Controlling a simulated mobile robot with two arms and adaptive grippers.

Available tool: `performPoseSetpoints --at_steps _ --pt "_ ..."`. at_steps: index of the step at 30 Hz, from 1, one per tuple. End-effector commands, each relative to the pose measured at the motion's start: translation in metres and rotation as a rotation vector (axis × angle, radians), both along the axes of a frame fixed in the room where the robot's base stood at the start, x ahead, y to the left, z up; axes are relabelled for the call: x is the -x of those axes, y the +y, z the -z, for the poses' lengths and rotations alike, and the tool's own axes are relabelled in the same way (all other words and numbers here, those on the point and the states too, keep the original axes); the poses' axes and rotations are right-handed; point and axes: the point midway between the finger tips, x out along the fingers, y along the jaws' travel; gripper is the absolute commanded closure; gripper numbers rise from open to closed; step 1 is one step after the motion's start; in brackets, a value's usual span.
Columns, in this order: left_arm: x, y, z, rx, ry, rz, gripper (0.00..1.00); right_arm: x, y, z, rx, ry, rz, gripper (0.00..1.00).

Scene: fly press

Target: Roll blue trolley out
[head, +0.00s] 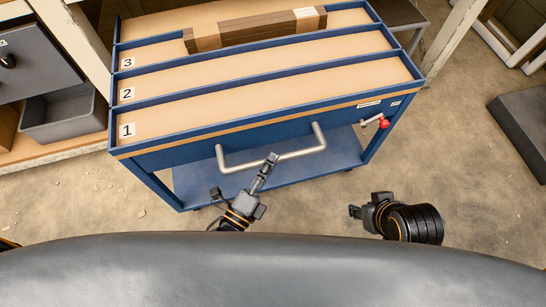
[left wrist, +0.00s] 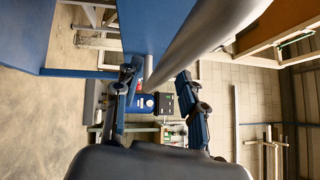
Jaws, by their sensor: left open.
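The blue trolley (head: 145,152) stands in front of me, with a wooden top split into lanes labelled 1, 2 and 3. Its grey tubular handle (head: 238,166) sticks out from the near side. My left gripper (head: 268,165) is at the middle of the handle, its fingers overlapping the bar. In the left wrist view my left gripper (left wrist: 160,98) is open, and the handle (left wrist: 205,38) runs down toward the gap between its fingers. Contact cannot be told. My right gripper (head: 355,211) is off to the right, apart from the trolley; its finger opening is unclear.
Dark wooden bars (head: 255,29) lie in lane 3. A lever with a red knob (head: 384,123) is at the trolley's right end. A grey bin (head: 65,118) stands on a shelf at left. A dark slab (head: 522,130) lies at right.

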Motion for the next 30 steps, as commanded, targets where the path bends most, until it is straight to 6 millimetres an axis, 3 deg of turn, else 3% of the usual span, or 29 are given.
performPoseSetpoints --at_steps 6,13,18,30 --pt "0.044 0.022 0.009 -0.003 0.006 0.0 0.59 0.0 0.0 0.0 0.0 0.0 0.0 0.66" --pt "0.077 0.04 0.013 -0.001 0.004 0.0 0.59 0.0 0.0 0.0 0.0 0.0 0.0 0.66" --pt "0.087 0.045 0.014 -0.001 0.003 0.0 0.59 0.0 0.0 0.0 0.0 0.0 0.001 0.66" --pt "0.088 0.046 0.014 -0.001 0.002 0.0 0.59 0.0 0.0 0.0 0.001 0.0 0.001 0.66"
